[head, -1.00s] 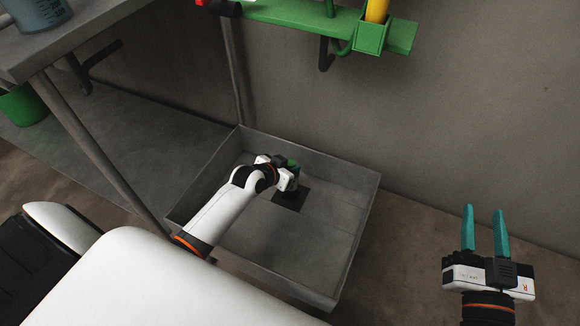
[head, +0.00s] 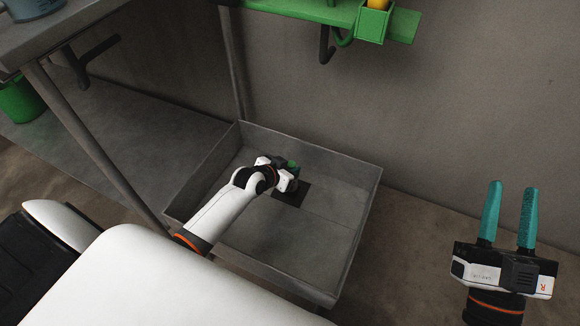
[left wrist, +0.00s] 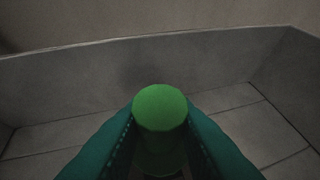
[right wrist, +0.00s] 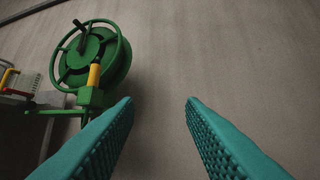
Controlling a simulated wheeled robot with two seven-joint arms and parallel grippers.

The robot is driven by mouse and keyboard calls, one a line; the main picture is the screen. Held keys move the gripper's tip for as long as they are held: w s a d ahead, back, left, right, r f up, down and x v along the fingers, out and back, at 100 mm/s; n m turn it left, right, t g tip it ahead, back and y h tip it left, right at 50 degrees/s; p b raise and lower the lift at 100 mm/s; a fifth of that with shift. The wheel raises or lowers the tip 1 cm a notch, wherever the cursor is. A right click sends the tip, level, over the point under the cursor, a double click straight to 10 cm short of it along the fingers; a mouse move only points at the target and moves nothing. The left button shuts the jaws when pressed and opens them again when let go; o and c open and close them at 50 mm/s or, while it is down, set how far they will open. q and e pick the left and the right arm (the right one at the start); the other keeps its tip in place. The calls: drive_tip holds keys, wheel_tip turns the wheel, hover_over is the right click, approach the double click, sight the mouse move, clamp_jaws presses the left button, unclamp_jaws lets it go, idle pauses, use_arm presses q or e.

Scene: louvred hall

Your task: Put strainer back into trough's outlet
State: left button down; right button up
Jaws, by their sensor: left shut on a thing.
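The grey trough (head: 330,255) stands low against the wall, with a dark square outlet (head: 292,194) in its floor. My left gripper (head: 289,168) is inside the trough, over or beside the outlet. It is shut on a green knob (left wrist: 160,108), which seems to be the strainer's handle. My right gripper (head: 508,215) is open and empty, to the right of the trough.
A green wall shelf (head: 300,12) with a yellow-topped holder hangs above the trough. A green hose reel (right wrist: 92,58) shows in the right wrist view. A table (head: 50,45) and a green bucket (head: 20,100) are at left. The floor right of the trough is clear.

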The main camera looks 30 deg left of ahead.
drive_tip(key=shift+w+f, duration=0.1)
drive_tip(key=shift+f, duration=0.1)
idle(0.5)
use_arm(q)
drive_tip(key=shift+f, duration=0.15)
use_arm(e)
drive_tip(key=shift+w+f+g, duration=0.4)
drive_tip(key=shift+f+g, duration=0.25)
drive_tip(key=shift+g, duration=0.05)
drive_tip(key=shift+s, duration=0.1)
